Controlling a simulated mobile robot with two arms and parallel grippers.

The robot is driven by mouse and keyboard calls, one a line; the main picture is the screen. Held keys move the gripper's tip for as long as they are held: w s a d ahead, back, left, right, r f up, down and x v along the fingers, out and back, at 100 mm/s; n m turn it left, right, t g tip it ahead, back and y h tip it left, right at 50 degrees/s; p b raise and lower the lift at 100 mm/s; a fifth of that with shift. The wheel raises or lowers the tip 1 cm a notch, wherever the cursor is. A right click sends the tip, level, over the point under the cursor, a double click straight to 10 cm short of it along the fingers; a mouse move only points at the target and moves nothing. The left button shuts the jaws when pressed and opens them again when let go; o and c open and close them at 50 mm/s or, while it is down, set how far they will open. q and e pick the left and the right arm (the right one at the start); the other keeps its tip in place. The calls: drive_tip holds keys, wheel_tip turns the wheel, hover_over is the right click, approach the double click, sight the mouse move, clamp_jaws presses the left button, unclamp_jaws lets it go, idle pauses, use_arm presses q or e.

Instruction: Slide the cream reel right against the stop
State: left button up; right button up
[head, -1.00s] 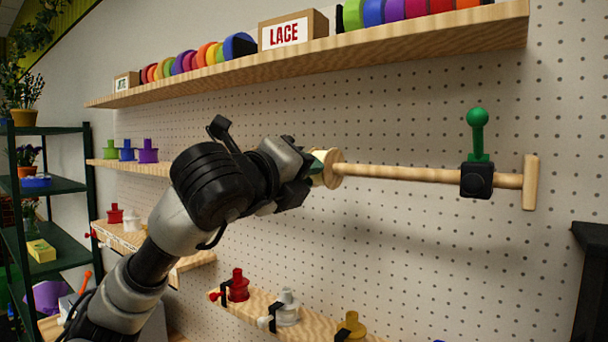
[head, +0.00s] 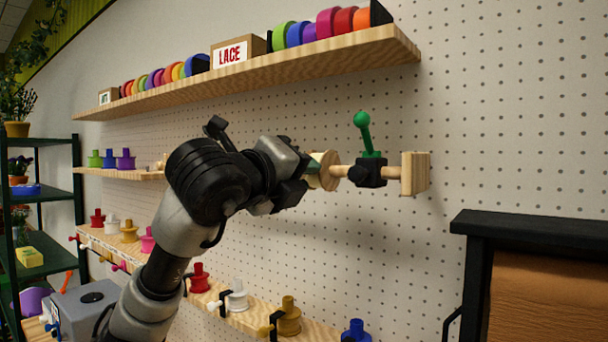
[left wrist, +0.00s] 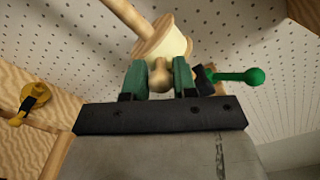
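The cream reel (head: 329,172) with pale wood flanges sits on a horizontal wooden rod (head: 340,171) in front of the pegboard. The stop (head: 368,173), a black block with a green lever, is clamped on the rod to its right. A short stretch of bare rod shows between them. My left gripper (head: 307,181) is at the reel's left side. In the left wrist view its green fingers (left wrist: 159,80) close on both sides of a round wooden knob in front of the reel's cream barrel (left wrist: 176,46). The stop's green lever (left wrist: 240,77) shows right of them. My right gripper is not in view.
A pale wooden end block (head: 415,173) closes the rod beyond the stop. A shelf with colourful rolls and a LACE box (head: 238,51) runs above. A lower ledge (head: 245,318) holds coloured spools. A black-framed stand (head: 540,228) with brown paper is at the lower right.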

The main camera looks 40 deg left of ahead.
use_arm(q)
drive_tip(key=o, duration=0.3)
drive_tip(key=shift+d, duration=0.15)
drive_tip(key=shift+o, duration=0.2)
drive_tip(key=shift+s, duration=0.4)
drive_tip(key=s+d+b, duration=0.1)
drive_tip(key=s+b, duration=0.1)
drive_tip(key=s, duration=0.8)
drive_tip(key=shift+d+b, duration=0.15)
drive_tip(key=shift+b, duration=0.15)
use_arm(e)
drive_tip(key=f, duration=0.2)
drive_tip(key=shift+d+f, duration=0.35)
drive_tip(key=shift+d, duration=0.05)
use_arm(q)
drive_tip(key=shift+w+r, duration=0.1)
